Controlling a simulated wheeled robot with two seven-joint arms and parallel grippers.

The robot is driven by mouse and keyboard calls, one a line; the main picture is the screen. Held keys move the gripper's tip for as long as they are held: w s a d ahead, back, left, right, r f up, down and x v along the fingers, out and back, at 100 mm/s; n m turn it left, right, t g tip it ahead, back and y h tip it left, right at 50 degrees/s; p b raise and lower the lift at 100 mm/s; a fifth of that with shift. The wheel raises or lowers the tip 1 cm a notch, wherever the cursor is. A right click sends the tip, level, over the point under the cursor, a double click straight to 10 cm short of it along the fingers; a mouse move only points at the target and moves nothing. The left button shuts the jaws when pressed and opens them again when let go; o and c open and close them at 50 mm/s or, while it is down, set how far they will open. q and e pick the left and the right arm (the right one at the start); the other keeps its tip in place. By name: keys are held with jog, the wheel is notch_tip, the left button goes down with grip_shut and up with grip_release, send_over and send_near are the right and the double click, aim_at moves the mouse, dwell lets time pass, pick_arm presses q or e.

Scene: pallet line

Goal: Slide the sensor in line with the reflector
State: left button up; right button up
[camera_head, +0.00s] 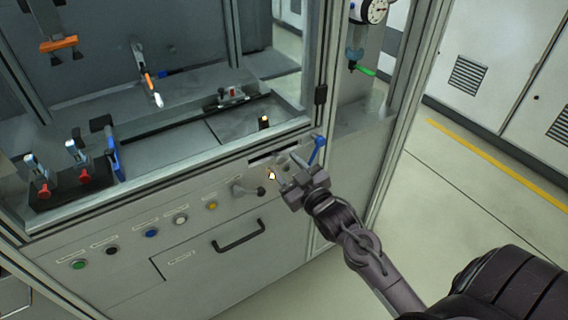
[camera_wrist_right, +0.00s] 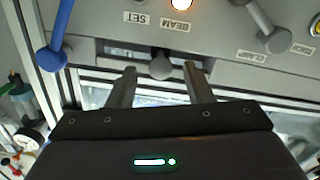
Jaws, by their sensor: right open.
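In the right wrist view a grey rounded knob (camera_wrist_right: 160,65) sticks out of a dark slot on the panel, by the labels BEAM and SET; it looks like the sensor's slider. My right gripper (camera_wrist_right: 159,73) is open, with one fingertip on each side of the knob; I cannot tell whether they touch it. In the head view the right gripper (camera_head: 289,172) is at the panel's right end, just below the dark slot (camera_head: 274,156), and hides the knob. I cannot make out the reflector. My left gripper is not in view.
An amber lamp (camera_head: 271,175) glows beside the gripper. A blue-handled lever (camera_head: 318,149) stands close on its right, and a grey lever (camera_head: 249,190) on its left. Several buttons and a black drawer handle (camera_head: 239,235) lie further left. Floor at right is clear.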

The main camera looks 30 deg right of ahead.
jog(key=s, duration=0.6)
jog(key=shift+d, duration=0.1)
dwell(0.3)
jog(key=s+f+m+g+p, duration=0.1)
jog(key=s+f+g, duration=0.2)
jog(key=f, duration=0.7)
jog(key=s+a+f+g, duration=0.1)
jog(key=s+f+g, duration=0.1)
jog(key=f, duration=0.8)
jog(key=s+f+m+g+p, duration=0.1)
jog(key=s+f+g, duration=0.2)
jog(key=f, duration=0.8)
jog(key=s+a+f+g+p, duration=0.1)
jog(key=s+a+f+g, duration=0.1)
jog(key=s+f, duration=0.4)
jog(key=s+a+f+g, duration=0.1)
jog(key=s+f+g, duration=0.3)
jog(key=s, duration=0.9)
jog(key=s+a+f+n+g+p, duration=0.1)
jog(key=s+a+f+g, duration=0.1)
jog(key=s+f, duration=0.8)
jog(key=shift+s+a+f+g+h+p, duration=0.25)
jog(key=shift+a+g+h+p, duration=0.1)
jog(key=shift+g, duration=0.15)
